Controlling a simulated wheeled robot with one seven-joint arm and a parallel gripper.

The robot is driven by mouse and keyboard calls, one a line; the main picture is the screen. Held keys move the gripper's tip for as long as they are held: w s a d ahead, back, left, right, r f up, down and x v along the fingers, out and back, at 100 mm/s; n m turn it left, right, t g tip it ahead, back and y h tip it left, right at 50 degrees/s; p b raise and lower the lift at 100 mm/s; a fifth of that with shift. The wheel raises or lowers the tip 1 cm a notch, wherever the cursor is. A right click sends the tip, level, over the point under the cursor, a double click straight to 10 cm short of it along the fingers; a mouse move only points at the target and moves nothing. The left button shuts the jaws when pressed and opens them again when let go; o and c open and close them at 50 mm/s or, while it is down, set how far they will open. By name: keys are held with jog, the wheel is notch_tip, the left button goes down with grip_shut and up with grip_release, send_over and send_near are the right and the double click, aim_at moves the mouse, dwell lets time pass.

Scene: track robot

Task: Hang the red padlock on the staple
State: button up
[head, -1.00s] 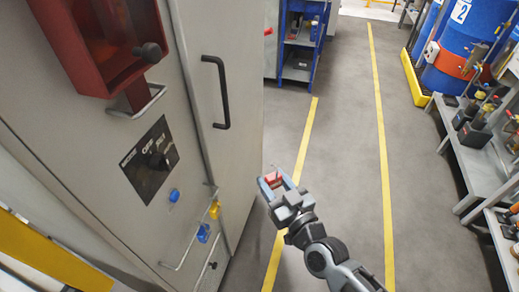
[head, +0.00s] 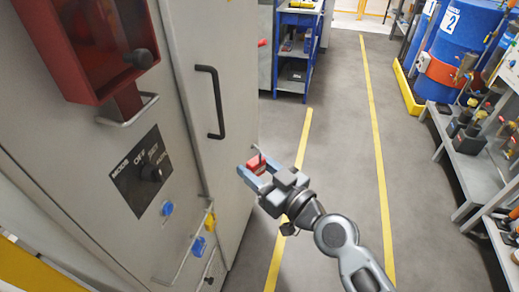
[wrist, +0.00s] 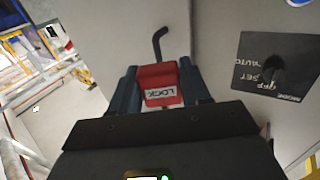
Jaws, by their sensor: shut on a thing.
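My gripper (head: 254,165) is shut on the red padlock (head: 257,162) and holds it in the air, right of the grey cabinet. In the wrist view the red padlock (wrist: 160,84) sits between the two blue-grey fingers, with the word LOCK on its face. Its dark, hooked shackle (wrist: 160,44) points away from the gripper. A bent metal loop (head: 128,112) sticks out below a red box on the cabinet. A metal bar (head: 182,263) lower down carries a blue padlock (head: 198,247) and a yellow padlock (head: 210,222). I cannot tell which of these is the staple.
The grey cabinet (head: 170,70) has a black handle (head: 214,100), a red box (head: 95,50), a mode switch plate (head: 142,170) and a blue button (head: 167,208). Shelves (head: 475,165) and blue barrels (head: 465,40) stand at the right. The floor between is clear.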

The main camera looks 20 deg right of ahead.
aim_at(253, 147)
jog(key=s+r+n+y, duration=0.1)
jog(key=r, duration=0.2)
jog(key=s+a+r+n+g+y+b, duration=0.1)
jog(key=r, duration=0.2)
jog(key=s+r+n+g+y, duration=0.1)
jog(key=r+y, duration=0.1)
jog(key=r, duration=0.1)
jog(key=shift+a+r+b, duration=0.35)
jog(key=shift+a+r, duration=0.05)
jog(key=s+a+r+n+g+y+b, duration=0.1)
jog(key=s+a+r+n+g+y, duration=0.2)
jog(key=s+r, duration=0.5)
jog(key=shift+g+y, duration=0.5)
jog(key=shift+f+p+x, duration=0.35)
jog(key=shift+x, duration=2.15)
jog(key=shift+f+p+x, duration=0.35)
jog(key=shift+p+x, duration=0.05)
jog(key=shift+x, duration=2.15)
jog(key=shift+f+p+x, duration=0.35)
jog(key=shift+f+x, duration=0.05)
jog(key=shift+x, duration=2.1)
jog(key=o, duration=1.2)
jog(key=shift+c, duration=0.2)
jog(key=shift+d, duration=0.1)
